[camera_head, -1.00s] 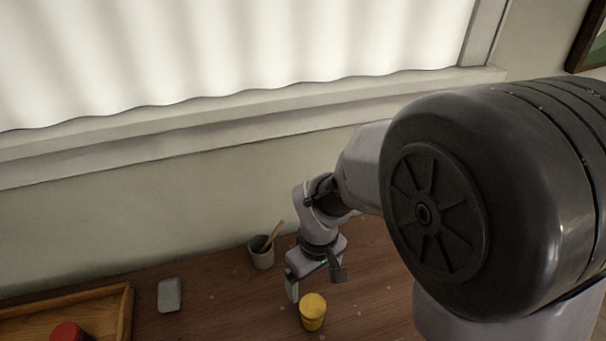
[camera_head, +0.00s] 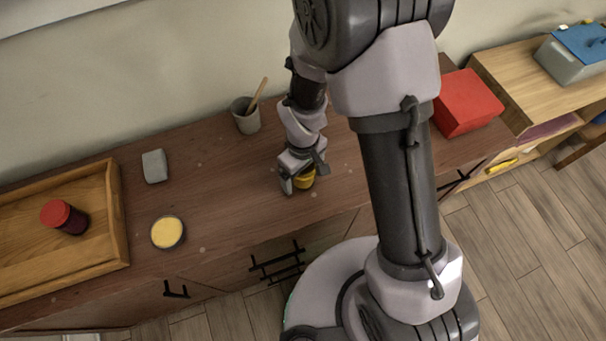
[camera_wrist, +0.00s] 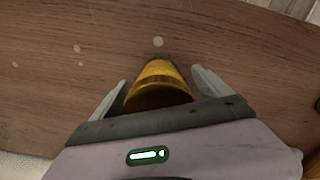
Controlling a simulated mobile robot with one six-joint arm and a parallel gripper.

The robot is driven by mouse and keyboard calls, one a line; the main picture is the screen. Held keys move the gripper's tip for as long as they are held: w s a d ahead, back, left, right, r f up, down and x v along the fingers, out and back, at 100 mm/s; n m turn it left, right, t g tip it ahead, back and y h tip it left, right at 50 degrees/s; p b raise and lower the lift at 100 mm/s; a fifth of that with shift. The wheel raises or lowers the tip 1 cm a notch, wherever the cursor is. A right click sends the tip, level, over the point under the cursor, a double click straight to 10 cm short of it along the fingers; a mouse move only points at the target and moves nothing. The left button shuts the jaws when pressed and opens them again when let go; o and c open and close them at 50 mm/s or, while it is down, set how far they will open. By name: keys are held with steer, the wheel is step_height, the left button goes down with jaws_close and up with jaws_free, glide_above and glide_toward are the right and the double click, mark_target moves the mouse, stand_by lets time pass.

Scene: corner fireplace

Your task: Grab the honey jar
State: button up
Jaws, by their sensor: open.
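The honey jar, golden yellow, stands on the brown wooden counter and is partly hidden by my gripper in the head view (camera_head: 306,180). In the wrist view the honey jar (camera_wrist: 158,88) lies between the two fingers, with a gap on each side. My gripper (camera_wrist: 158,76) is open and points down at the jar; it also shows in the head view (camera_head: 299,187). I cannot tell how far down the jar the fingertips reach.
A wooden tray (camera_head: 122,222) with a red-lidded jar (camera_head: 66,218) is at left. A pale-yellow-topped round container (camera_head: 167,232), a grey block (camera_head: 154,166) and a grey cup with a stick (camera_head: 246,117) share the counter (camera_head: 215,190). A red box (camera_head: 467,103) is at right.

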steer(key=c, duration=1.9)
steer(key=shift+r, duration=0.1)
